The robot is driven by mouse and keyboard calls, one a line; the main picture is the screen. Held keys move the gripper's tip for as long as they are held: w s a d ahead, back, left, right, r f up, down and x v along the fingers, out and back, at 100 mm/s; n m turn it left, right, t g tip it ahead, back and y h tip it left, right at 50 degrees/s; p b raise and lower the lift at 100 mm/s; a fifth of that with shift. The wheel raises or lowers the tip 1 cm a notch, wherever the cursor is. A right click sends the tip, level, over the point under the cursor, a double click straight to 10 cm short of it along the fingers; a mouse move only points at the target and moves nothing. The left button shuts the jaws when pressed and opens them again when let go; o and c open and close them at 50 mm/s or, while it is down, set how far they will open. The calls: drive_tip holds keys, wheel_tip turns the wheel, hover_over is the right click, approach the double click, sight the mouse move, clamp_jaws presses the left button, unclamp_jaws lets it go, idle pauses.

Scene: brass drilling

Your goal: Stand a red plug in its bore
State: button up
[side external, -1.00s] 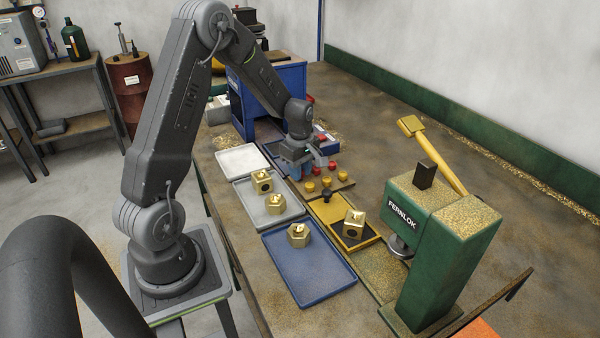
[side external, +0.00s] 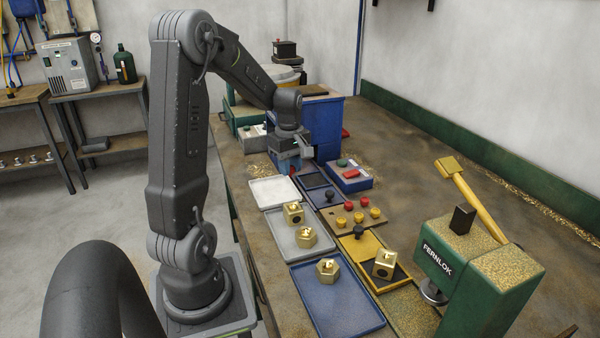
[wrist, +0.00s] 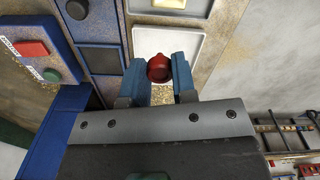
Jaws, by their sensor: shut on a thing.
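My gripper (side external: 291,170) is shut on a red plug (wrist: 158,71), seen between the blue fingers in the wrist view. It hangs near the back of the white tray (side external: 268,200). A brass cube (side external: 293,215) with a dark hole in its side and a brass hex block (side external: 306,238) sit on the grey tray (side external: 313,256). Another hex block (side external: 327,269) sits on the blue tray (side external: 345,312). A brass cube (side external: 384,264) sits in the yellow fixture (side external: 362,247). All show openings on top. Two red plugs (side external: 356,203) and several yellow plugs (side external: 359,218) stand in a wooden rack (side external: 335,222).
A blue box with red and green buttons (side external: 350,184) stands right of my gripper. A taller blue cabinet (side external: 322,130) is behind it. The white tray looks empty. The bench beyond the rack is clear.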

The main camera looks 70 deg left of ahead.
drive_tip(key=shift+r, duration=1.4)
drive_tip(key=w+d+f+m, duration=0.1)
drive_tip(key=w+d+m, duration=0.25)
drive_tip(key=d, duration=0.65)
drive_tip(key=w+d+f+m, duration=0.1)
drive_tip(key=w+d+m, duration=0.25)
drive_tip(key=d, duration=0.65)
drive_tip(key=w+d+f+m, duration=0.1)
drive_tip(key=w+d+m, duration=0.1)
drive_tip(key=w+d, duration=0.5)
drive_tip(key=shift+s+d+f, duration=0.35)
drive_tip(key=shift+s+f, duration=0.05)
drive_tip(key=shift+f, duration=0.45)
drive_tip(key=shift+s+d+f, duration=0.4)
drive_tip(key=shift+f, duration=0.5)
drive_tip(key=shift+s+d+f, duration=0.35)
drive_tip(key=shift+s+f, duration=0.05)
drive_tip(key=shift+f, duration=0.45)
drive_tip(key=shift+f, duration=0.55)
drive_tip(key=o, duration=1.3)
drive_tip(key=shift+r, duration=0.1)
